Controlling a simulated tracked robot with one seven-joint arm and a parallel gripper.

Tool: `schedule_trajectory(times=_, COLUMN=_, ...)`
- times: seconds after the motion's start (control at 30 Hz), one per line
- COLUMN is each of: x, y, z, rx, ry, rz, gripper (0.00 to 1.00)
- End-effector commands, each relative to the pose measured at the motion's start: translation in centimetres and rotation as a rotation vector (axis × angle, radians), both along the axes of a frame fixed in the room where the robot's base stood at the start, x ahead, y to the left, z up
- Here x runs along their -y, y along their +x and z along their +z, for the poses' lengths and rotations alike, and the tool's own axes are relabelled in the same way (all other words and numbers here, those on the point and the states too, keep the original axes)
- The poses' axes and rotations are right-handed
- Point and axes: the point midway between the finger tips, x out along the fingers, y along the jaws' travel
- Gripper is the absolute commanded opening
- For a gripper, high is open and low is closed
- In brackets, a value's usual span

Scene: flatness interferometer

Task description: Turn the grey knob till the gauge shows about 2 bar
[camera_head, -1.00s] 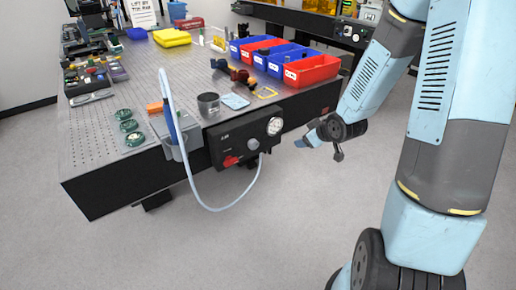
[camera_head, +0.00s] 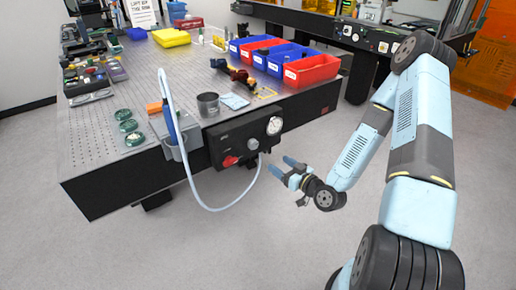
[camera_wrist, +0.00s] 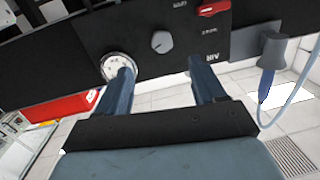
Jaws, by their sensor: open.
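The grey knob (camera_head: 253,143) is on the front of a black panel (camera_head: 228,139) at the table's edge. In the wrist view the knob (camera_wrist: 161,41) shows round, with a pointer mark, ahead of and between my fingers. The round white-faced gauge (camera_head: 274,125) is up and right of it; in the wrist view the gauge (camera_wrist: 117,66) is partly covered by my left finger. Its needle is too small to read. My gripper (camera_head: 281,166) is open and empty, in front of the panel and apart from the knob; its fingers also show in the wrist view (camera_wrist: 160,70).
A red switch (camera_head: 230,161) is on the panel left of the knob. A pale hose (camera_head: 211,208) loops below the panel from a grey holder (camera_head: 176,147). Red and blue bins (camera_head: 312,72) stand on the perforated table (camera_head: 95,165). The floor before the panel is clear.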

Motion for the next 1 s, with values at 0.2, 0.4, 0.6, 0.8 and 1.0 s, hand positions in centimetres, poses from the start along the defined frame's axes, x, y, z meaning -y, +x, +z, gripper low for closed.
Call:
schedule_trajectory(times=0.2, x=-0.2, y=-0.4, z=0.0, rx=0.024, ry=0.067, rz=-0.026, gripper=0.69)
schedule_trajectory(times=0.4, x=-1.2, y=0.9, z=0.1, rx=0.028, ry=0.071, rz=-0.028, gripper=0.69)
schedule_trajectory(times=0.6, x=-3.3, y=3.6, z=0.1, rx=0.029, ry=0.069, rz=-0.026, gripper=0.69)
schedule_trajectory(times=0.8, x=-5.5, y=6.4, z=0.1, rx=0.029, ry=0.07, rz=-0.027, gripper=0.69)
schedule_trajectory(times=1.0, x=-7.3, y=8.8, z=0.1, rx=0.027, ry=0.07, rz=-0.028, gripper=0.69)
